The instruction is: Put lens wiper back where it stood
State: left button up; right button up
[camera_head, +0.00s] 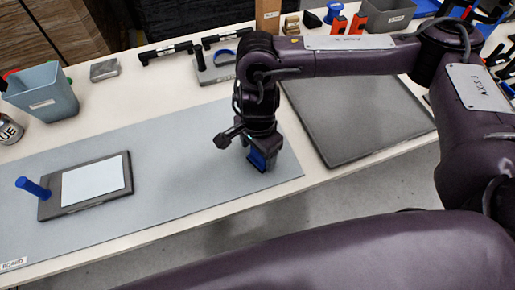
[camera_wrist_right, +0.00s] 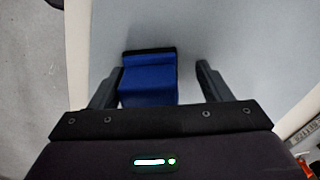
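The lens wiper appears to be the blue block (camera_head: 257,160) with a dark edge, on the grey mat near its right end. It also shows in the right wrist view (camera_wrist_right: 148,82), between the two fingers. My right gripper (camera_head: 262,150) points down over it. In the right wrist view the fingers of this gripper (camera_wrist_right: 157,88) are apart. The left finger is close beside the block, and whether they touch is unclear. A clear gap separates the block from the right finger. My left gripper is not in view.
On the grey mat (camera_head: 165,150) at left lie a dark-framed white panel (camera_head: 92,182) and a blue handle (camera_head: 33,188). A grey bin (camera_head: 45,95) and a can (camera_head: 9,130) stand behind. A dark slab (camera_head: 355,115) lies right of the gripper. The mat's middle is clear.

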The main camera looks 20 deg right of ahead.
jog(key=shift+r+p, duration=0.3)
notch_tip(320, 180, up, 12)
jog(key=shift+f+p, duration=0.15)
jog(key=shift+p, duration=0.2)
dwell(0.5)
